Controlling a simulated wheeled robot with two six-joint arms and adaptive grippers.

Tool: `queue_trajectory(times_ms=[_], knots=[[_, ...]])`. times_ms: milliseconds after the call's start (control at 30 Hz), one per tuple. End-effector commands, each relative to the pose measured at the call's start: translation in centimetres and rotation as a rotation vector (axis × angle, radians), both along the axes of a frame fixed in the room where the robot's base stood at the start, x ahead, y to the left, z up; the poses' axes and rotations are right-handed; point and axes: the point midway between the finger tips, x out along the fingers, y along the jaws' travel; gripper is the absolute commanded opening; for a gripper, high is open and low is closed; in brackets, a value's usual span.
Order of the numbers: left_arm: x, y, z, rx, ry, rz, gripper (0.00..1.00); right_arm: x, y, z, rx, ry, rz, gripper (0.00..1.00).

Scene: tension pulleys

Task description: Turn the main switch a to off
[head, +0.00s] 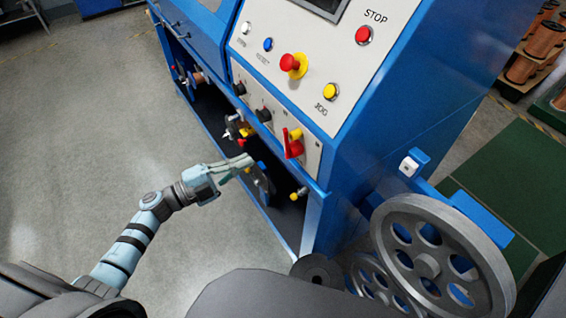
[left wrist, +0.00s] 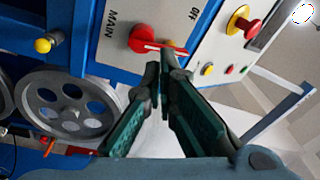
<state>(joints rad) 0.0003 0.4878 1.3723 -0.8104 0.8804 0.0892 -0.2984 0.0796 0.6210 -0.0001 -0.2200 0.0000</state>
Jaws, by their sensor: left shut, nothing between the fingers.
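The main switch (head: 293,148) is a red rotary handle with yellow behind it, on the light lower panel of the blue machine. In the left wrist view the red handle (left wrist: 146,41) lies between the printed words MAIN and OFF, its thin end pointing toward the right. My left gripper (head: 250,159) is shut and empty, a little left of the handle in the head view. In the left wrist view its fingertips (left wrist: 160,66) overlap the handle's lower edge; I cannot tell whether they touch. My right gripper is in neither view.
A red-and-yellow emergency knob (head: 292,64), a red STOP button (head: 364,35) and a yellow JOG button (head: 330,91) sit on the panel above. Black knobs (head: 263,114) line the lower panel. A large grey pulley (head: 428,265) stands at right. Floor at left is clear.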

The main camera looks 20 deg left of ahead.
Motion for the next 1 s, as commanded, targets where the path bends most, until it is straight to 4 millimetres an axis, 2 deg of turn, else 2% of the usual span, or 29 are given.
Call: queue_trajectory(times_ms=[33, 100, 167, 367, 667, 800, 1000], knots=[[-0.9, -1.6, 0.9, 0.086, -0.09, -0.125, 0.0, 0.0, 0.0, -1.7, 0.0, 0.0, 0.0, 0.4], [-2.1, -3.1, 2.1, 0.161, -0.153, -0.233, 0.0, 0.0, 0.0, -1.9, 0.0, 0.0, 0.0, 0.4], [-2.2, -3.8, 2.6, 0.18, -0.168, -0.263, 0.0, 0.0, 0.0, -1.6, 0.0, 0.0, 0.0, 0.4], [-0.6, -6.5, 3.3, 0.173, -0.169, -0.261, 0.0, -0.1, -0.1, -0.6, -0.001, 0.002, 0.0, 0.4], [2.8, -12.0, 3.6, 0.172, -0.165, -0.259, 0.0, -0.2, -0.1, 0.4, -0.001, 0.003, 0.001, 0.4], [4.3, -10.0, 2.8, 0.177, -0.162, -0.256, 0.0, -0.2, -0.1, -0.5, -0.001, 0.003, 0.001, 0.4], [5.2, -8.9, 2.6, 0.175, -0.163, -0.258, 0.0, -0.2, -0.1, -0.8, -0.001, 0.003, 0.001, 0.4]])
